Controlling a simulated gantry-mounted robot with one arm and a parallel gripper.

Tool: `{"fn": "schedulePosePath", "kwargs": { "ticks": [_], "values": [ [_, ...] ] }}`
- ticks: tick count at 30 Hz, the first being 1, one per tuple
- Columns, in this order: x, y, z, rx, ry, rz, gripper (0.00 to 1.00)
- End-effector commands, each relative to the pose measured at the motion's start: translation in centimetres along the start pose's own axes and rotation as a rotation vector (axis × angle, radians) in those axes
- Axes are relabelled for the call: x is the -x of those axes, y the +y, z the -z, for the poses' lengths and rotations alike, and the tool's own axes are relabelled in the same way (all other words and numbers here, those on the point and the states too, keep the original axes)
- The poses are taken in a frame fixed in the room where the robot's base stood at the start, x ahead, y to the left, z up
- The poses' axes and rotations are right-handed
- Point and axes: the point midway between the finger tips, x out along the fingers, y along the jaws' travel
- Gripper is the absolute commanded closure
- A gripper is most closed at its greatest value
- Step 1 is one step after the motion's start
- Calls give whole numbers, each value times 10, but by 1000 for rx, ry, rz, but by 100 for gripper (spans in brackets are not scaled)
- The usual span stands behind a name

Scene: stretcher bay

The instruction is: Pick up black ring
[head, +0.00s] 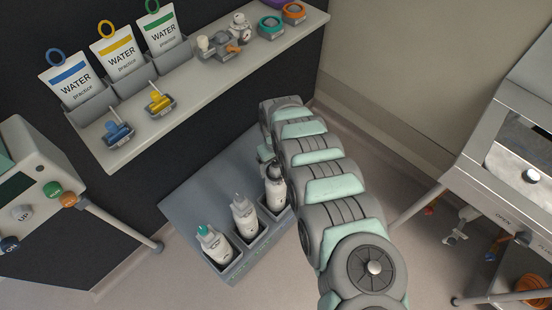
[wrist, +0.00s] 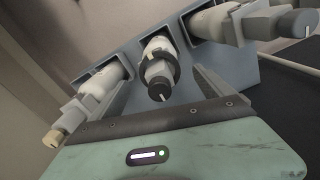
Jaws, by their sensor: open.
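A black ring (wrist: 160,68) sits around the neck of the middle bottle (wrist: 158,46) in the wrist view. That bottle has a dark tip pointing toward the camera. In the head view a black collar (head: 274,171) shows at the top of the rightmost visible bottle (head: 275,193), beside my arm. My gripper (wrist: 160,90) is open, with one finger on each side of the middle bottle's end in the wrist view. Nothing is held between the fingers. Whether they touch the ring cannot be told. My arm hides most of the gripper in the head view.
The bottles stand in a grey holder (head: 190,205). Neighbouring bottles flank the middle one closely: a beige-tipped one (wrist: 97,84) and a dark-capped one (wrist: 215,22). A shelf (head: 180,117) with water pouches stands behind; a metal cart (head: 478,165) stands at right.

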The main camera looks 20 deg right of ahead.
Motion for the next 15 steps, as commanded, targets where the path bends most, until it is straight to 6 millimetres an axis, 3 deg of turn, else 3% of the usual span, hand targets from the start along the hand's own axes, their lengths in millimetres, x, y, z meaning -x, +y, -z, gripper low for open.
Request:
{"fn": "schedulePosePath", "kwargs": {
  "ticks": [6, 15],
  "values": [
    [-26, -2, 0, 0, 1, 2, 9],
    [-33, 0, 0, 0, 0, -1, 9]
  ]
}}
